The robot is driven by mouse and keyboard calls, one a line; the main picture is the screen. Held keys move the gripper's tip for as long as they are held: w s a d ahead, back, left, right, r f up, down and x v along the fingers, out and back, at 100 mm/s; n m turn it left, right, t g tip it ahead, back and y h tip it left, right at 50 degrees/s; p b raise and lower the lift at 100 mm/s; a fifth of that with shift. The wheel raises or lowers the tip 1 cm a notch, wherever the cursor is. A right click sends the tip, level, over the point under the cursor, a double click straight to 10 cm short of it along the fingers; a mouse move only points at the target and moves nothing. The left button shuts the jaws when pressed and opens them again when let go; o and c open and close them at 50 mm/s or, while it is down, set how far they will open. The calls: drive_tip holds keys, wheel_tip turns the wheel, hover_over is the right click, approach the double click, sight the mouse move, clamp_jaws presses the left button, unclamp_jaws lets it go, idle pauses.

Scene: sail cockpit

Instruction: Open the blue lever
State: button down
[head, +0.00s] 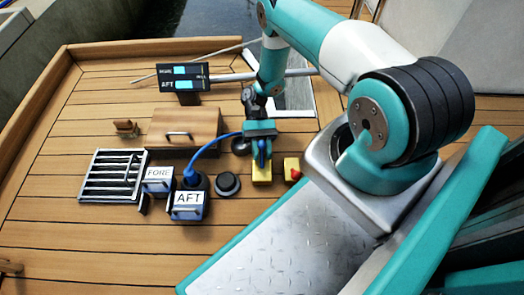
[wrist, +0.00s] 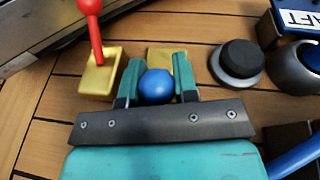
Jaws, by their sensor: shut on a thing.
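The blue lever has a round blue knob (wrist: 156,86) and stands on a yellow base (wrist: 166,55), partly hidden behind the fingers in the wrist view. In the head view the lever (head: 262,159) shows just below my gripper, over its yellow base (head: 262,175). My gripper (wrist: 157,82) is shut on the blue knob, with one teal finger on each side of it. In the head view my gripper (head: 261,145) reaches down to the lever from above.
A red lever (wrist: 97,40) on its own yellow base stands close beside the blue one. A black round knob (wrist: 241,60) is on the other side. A blue cable (head: 215,145) runs from the AFT box (head: 188,207) toward my gripper. A wooden box (head: 185,130) stands behind.

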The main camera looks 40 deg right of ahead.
sight(262, 150)
drive_tip(key=c, duration=0.9)
unclamp_jaws()
wheel_tip(262, 150, up, 20)
drive_tip(key=p, duration=1.2)
